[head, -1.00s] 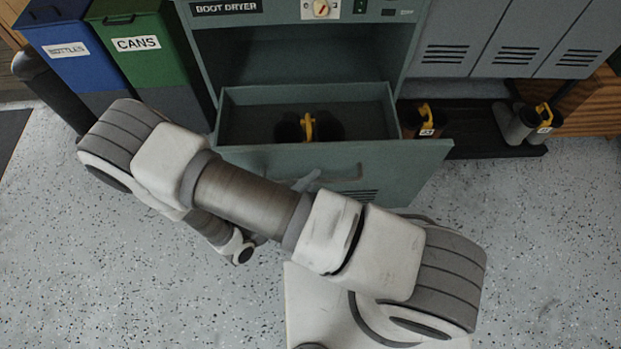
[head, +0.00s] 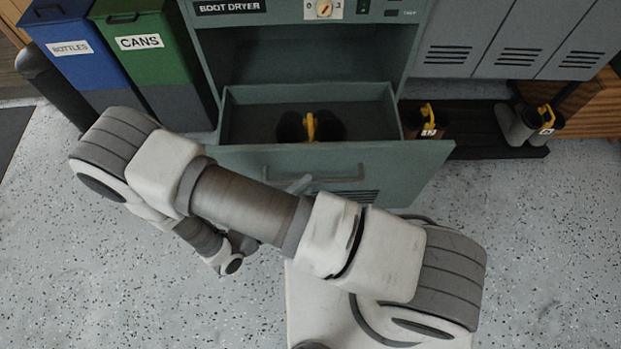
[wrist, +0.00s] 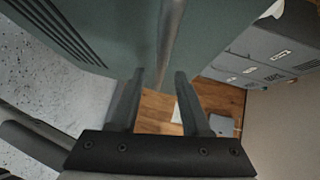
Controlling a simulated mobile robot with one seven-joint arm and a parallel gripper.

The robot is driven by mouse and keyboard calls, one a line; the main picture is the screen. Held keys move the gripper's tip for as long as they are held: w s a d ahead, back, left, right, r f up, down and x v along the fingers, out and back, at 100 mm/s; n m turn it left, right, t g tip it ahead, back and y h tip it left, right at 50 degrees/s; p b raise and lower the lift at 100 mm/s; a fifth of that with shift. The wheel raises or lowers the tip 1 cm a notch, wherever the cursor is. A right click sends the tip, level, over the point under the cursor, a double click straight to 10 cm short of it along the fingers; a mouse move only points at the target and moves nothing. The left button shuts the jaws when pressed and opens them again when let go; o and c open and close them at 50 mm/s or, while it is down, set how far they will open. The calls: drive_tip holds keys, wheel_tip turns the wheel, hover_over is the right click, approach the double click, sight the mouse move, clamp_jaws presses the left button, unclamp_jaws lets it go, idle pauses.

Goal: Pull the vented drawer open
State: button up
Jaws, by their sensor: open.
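The vented drawer (head: 232,160) of the green-grey boot dryer is pulled out, its inside showing from above. Its front has vent slots low on the right and a grey bar handle (head: 348,174). In the wrist view the vented front (wrist: 110,30) fills the top, with the handle (wrist: 170,30) running down it. My gripper (wrist: 155,78) is open, its two fingers apart on either side of the handle's line; I cannot tell whether they touch it. In the head view a fingertip (head: 298,185) shows just below the handle; my arm hides the rest.
Dark boots with a yellow clip (head: 310,127) stand in the drawer. Blue (head: 75,60) and green (head: 150,60) bins stand left. Grey lockers (head: 500,40) and a low dark rack (head: 470,135) with more boots are right. Speckled floor (head: 520,230) is clear at front right.

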drive_tip(key=v, duration=1.4)
drive_tip(key=shift+p, duration=0.45)
